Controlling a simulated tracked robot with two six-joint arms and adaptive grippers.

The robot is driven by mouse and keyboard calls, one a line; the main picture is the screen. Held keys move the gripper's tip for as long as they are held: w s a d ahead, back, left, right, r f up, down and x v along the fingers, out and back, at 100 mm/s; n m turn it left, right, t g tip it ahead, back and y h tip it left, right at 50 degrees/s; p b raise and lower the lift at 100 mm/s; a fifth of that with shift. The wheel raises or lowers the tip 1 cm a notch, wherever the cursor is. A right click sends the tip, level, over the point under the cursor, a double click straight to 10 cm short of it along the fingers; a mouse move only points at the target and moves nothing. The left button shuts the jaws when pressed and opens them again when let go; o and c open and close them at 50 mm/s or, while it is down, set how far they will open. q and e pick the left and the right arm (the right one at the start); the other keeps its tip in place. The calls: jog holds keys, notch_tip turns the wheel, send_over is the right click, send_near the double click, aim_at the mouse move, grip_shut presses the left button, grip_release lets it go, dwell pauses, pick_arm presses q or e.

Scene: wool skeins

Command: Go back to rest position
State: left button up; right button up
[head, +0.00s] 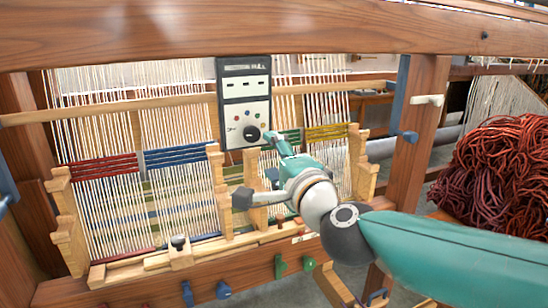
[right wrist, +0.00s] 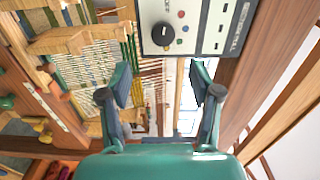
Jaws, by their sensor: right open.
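My right gripper (head: 262,172) is in front of the loom, its arm coming in from the right. In the right wrist view the gripper (right wrist: 162,85) is open, its two fingers well apart with nothing between them. A control box (head: 244,88) with a black knob and coloured buttons hangs on the loom just beyond it. The box (right wrist: 208,22) fills the top of the right wrist view, beyond the fingertips. The gripper hides part of the loom's right warp section. My left gripper is not in view.
The wooden loom (head: 200,35) spans the view, with white warp threads (head: 110,210) and red, blue, green and yellow bands. Blue and green pegs (head: 222,290) stick out of its front beam. A heap of dark red wool skeins (head: 495,165) lies at the right, behind my right arm.

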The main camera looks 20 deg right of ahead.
dwell(0.4)
jog(key=w+d+f+g+h+p, duration=0.1)
jog(key=w+f+g, duration=0.15)
jog(key=f, duration=0.85)
jog(key=w+d+f+g, duration=0.1)
jog(key=w+f+g, duration=0.15)
jog(key=f, duration=0.75)
jog(key=s+f+n+g+p, duration=0.1)
jog(key=s+f+n+g, duration=0.1)
jog(key=f, duration=0.7)
jog(key=s+f+n+g, duration=0.2)
jog(key=f, duration=0.8)
jog(key=s+a+f+n+g+y, duration=0.2)
jog(key=s+a+f+n+g, duration=0.15)
jog(key=s+f, duration=0.95)
jog(key=s+a+f+n+g, duration=0.1)
jog(key=s+f+n, duration=0.1)
jog(key=s, duration=0.2)
jog(key=s+a+f+n+g+y, duration=0.1)
jog(key=s+a+f+n+g, duration=0.1)
jog(key=s+n, duration=0.1)
jog(key=s+a+f+n+g+y+p, duration=0.1)
jog(key=s+a+f+n+g, duration=0.1)
jog(key=s, duration=0.3)
jog(key=shift+s+f+n, duration=0.15)
jog(key=shift+s+n, duration=0.15)
jog(key=shift+n, duration=0.05)
